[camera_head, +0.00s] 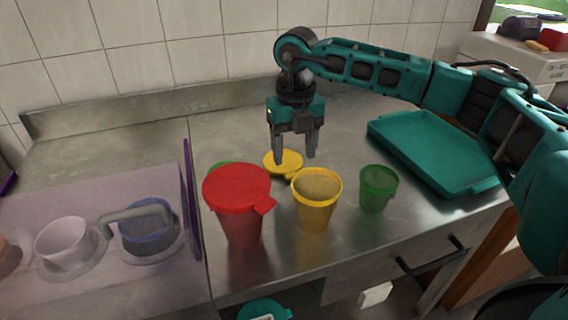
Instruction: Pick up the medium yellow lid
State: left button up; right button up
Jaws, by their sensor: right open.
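The yellow lid (283,162) lies on the metal counter, behind the yellow cup. My right gripper (294,158) points straight down over the lid with its two fingers apart, one near the lid's left side and one to its right. I cannot tell whether the fingertips touch the lid or the counter. My left gripper is not in view.
A red-lidded cup (240,205) stands left of the yellow cup, partly hiding a green lid (219,168). A small green cup (377,188) stands to the right. A teal tray (430,152) lies at the back right. A translucent bin (95,250) fills the left.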

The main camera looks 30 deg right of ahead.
aim_at(291, 175)
jog(key=f, duration=0.5)
jog(key=shift+w+a+f, duration=0.1)
jog(key=shift+w+a, duration=0.05)
jog(key=shift+w, duration=0.15)
jog(key=c, duration=1.1)
